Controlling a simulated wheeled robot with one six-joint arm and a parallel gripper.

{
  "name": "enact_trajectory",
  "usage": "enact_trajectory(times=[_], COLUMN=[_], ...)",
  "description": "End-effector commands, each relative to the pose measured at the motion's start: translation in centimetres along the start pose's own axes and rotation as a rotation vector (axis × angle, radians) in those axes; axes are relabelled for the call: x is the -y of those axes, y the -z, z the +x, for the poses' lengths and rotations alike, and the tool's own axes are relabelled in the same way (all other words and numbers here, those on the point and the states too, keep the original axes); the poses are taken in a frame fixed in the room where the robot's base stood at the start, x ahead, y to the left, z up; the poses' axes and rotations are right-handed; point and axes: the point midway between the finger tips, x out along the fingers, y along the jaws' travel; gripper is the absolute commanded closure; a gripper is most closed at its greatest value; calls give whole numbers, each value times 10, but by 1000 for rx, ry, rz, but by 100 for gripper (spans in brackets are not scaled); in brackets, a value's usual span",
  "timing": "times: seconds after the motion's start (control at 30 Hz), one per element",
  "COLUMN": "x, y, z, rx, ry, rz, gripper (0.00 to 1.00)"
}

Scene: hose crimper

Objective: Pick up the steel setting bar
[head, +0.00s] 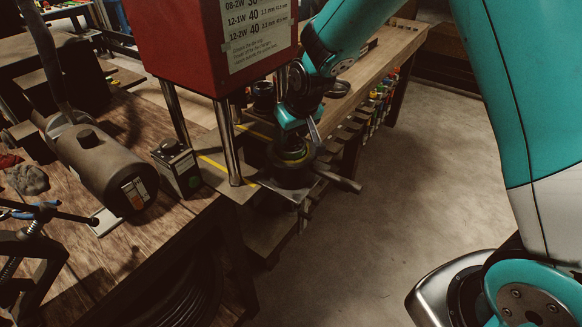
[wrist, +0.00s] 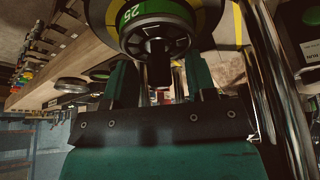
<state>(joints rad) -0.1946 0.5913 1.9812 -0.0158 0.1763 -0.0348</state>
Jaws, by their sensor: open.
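In the head view a short grey metal bar (head: 340,179) sticks out to the right beside the press's lower plate; it may be the steel setting bar, but I cannot tell for sure. The stub appears between the fingers; contact is not clear.
The red press head (head: 215,45) stands on chrome columns (head: 227,140) close to my arm. A dark cylindrical motor (head: 105,170) and a small black box (head: 178,167) are on the wooden bench at left. Open concrete floor (head: 430,170) lies right.

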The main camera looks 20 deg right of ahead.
Motion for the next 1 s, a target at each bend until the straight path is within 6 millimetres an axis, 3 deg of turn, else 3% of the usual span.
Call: enact_trajectory(times=[0.23, 0.47, 0.83, 1.0], x=[0, 0, 0, 0], y=[0, 0, 2, 8], z=[2, 2, -1, -13], rx=[0, 0, -4, -7], ry=[0, 0, 0, 0], rz=[0, 0, 0, 0], gripper=[48, 100, 100, 100])
